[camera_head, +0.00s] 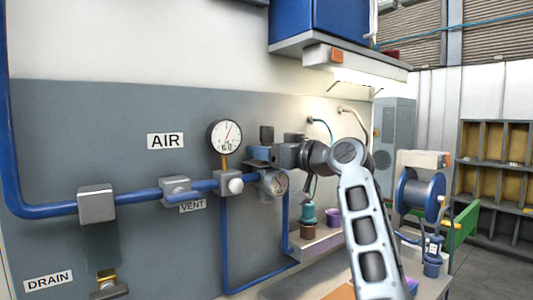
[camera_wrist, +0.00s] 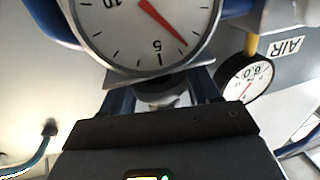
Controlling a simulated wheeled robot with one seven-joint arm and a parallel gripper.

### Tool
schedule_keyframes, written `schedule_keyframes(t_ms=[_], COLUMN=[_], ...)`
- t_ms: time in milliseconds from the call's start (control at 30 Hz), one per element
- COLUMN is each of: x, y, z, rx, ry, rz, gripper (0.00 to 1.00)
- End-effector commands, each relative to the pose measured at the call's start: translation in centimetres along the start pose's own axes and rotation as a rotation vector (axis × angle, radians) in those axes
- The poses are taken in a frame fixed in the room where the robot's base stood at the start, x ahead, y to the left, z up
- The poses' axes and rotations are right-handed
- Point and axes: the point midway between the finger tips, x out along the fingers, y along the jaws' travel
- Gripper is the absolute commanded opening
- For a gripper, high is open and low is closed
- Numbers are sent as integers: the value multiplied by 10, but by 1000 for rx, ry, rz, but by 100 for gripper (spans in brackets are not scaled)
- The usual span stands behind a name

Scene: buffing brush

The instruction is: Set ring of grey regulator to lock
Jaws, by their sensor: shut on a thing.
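The grey regulator (camera_head: 262,153) sits on the blue air pipe by the wall, with a round dial gauge (camera_head: 273,183) below it. That dial fills the top of the wrist view (camera_wrist: 150,25), with a red needle. My gripper (camera_head: 288,155) reaches in from the right at the regulator. In the wrist view my gripper (camera_wrist: 163,92) has a finger on each side of a grey round part, the regulator's ring (camera_wrist: 160,86), and is shut on it. Most of the ring is hidden by the dial and the fingers, and its setting cannot be read.
A larger white gauge (camera_head: 226,137) stands left of the regulator, also in the wrist view (camera_wrist: 248,80). Valve blocks (camera_head: 97,204) sit along the pipe. A shelf (camera_head: 318,241) with small pots is below. A blue cabinet (camera_head: 318,20) hangs above.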

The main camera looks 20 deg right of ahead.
Motion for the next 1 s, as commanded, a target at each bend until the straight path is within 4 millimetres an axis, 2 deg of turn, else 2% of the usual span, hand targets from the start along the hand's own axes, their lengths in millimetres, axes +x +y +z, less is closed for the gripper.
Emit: schedule_keyframes(t_ms=[33,200,233,433,767,1000], x=[0,0,0,0,-4,-40], y=[0,0,0,0,1,2], z=[6,7,7,6,5,7], rx=[3,4,5,4,3,2], ry=[-9,-13,-14,-12,-8,-8], rz=[-1,-2,-2,-1,0,2], gripper=[6,6,62,81,82,82])
